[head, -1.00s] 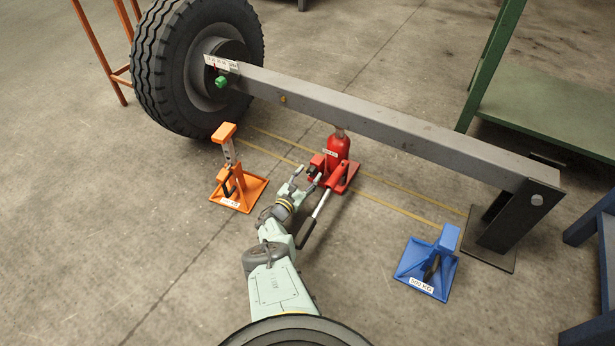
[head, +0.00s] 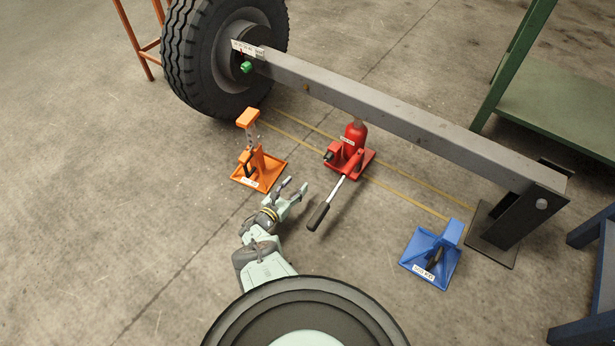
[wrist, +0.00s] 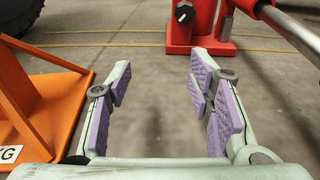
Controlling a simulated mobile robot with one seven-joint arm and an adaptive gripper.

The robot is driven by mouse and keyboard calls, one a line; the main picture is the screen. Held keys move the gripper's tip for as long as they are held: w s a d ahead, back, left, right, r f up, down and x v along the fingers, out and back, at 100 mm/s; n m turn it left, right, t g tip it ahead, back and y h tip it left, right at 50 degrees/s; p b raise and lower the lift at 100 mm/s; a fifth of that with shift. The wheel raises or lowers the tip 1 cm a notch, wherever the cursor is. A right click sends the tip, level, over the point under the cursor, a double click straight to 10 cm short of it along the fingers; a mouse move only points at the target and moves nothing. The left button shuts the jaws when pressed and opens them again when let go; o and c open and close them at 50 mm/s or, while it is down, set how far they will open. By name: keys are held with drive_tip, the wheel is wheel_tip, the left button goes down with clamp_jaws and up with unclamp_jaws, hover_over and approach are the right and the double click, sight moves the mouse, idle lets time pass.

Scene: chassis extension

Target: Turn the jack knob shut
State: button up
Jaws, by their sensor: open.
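The red bottle jack (head: 350,152) stands upright on the floor under the grey beam. Its dark knob (head: 329,156) is low on the left side of its base. In the wrist view the knob (wrist: 184,13) is black with a pale pointer mark, at the top, ahead of the fingers. The jack's lever (head: 327,201) slants toward me, with a dark grip at its end. My gripper (head: 294,189) is open and empty, short of the jack and left of the lever. In the wrist view its purple-padded fingers (wrist: 160,90) are spread, with bare floor between them.
An orange stand (head: 258,168) is close on the left of my gripper; its base (wrist: 50,115) fills the left of the wrist view. A blue stand (head: 432,254) is at the right. The grey beam (head: 400,119) runs from the tyre (head: 205,65) to a dark post.

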drive_tip(key=s+a+y+p, duration=0.1)
drive_tip(key=a, duration=0.4)
drive_tip(key=s+a+f+m+g+y+p, duration=0.1)
drive_tip(key=a+y, duration=0.1)
drive_tip(key=a, duration=0.3)
drive_tip(key=s+a+f+g+y, duration=0.1)
drive_tip(key=a, duration=0.4)
drive_tip(key=shift+s+a+f+p, duration=0.1)
drive_tip(key=shift+s+a+p, duration=0.2)
drive_tip(key=shift+a+p, duration=0.1)
